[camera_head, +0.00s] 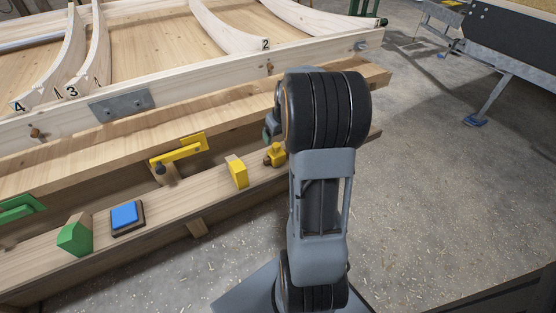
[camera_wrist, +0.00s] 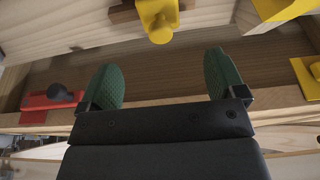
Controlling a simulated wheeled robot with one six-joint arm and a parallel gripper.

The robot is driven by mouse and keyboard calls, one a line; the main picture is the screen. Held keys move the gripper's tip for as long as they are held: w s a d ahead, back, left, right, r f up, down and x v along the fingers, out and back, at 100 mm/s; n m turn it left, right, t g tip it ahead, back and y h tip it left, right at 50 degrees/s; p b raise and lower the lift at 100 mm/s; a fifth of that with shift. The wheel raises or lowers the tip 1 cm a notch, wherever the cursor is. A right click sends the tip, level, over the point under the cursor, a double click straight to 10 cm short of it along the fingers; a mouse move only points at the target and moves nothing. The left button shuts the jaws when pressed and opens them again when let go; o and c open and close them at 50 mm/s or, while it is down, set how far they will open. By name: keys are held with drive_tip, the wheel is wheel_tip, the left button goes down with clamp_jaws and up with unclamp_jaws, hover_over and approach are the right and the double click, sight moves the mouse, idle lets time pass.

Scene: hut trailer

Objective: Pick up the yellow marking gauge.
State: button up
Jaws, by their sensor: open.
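A small yellow piece with a rounded, knob-like top (camera_head: 275,153), which I take for the yellow marking gauge, stands near the right end of the front wooden ledge. It also shows at the top middle of the wrist view (camera_wrist: 158,20), against a wooden part and cut off by the frame edge. My gripper (camera_wrist: 163,72) is open, with two green fingertips spread apart and nothing between them. The yellow piece lies beyond the fingertips, roughly in line with the gap and apart from them. In the head view my arm hides most of the gripper.
A yellow block (camera_head: 238,171) stands beside the piece on the ledge (camera_head: 165,230). A yellow clamp-like part (camera_head: 180,150), a blue pad (camera_head: 124,215) and a green block (camera_head: 75,235) are further left. A red part (camera_wrist: 50,100) lies left in the wrist view.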

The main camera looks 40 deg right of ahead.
sight(276, 143)
drive_tip(key=b+x, duration=0.3)
drive_tip(key=x, duration=0.7)
drive_tip(key=shift+w+r, duration=0.1)
drive_tip(key=c, duration=1.1)
drive_tip(key=shift+r, duration=0.2)
drive_tip(key=shift+r, duration=0.25)
wheel_tip(276, 143, up, 2)
drive_tip(key=shift+r+p, duration=0.15)
drive_tip(key=shift+p, duration=0.25)
drive_tip(key=s+d+r+p, duration=0.1)
drive_tip(key=s+d+r, duration=0.2)
drive_tip(key=s+d+r+p, duration=0.2)
drive_tip(key=s+r, duration=0.1)
drive_tip(key=s, duration=0.1)
drive_tip(key=s+d+r+p, duration=0.1)
drive_tip(key=s+d+r, duration=0.2)
drive_tip(key=s+r, duration=0.1)
drive_tip(key=shift+d, duration=0.3)
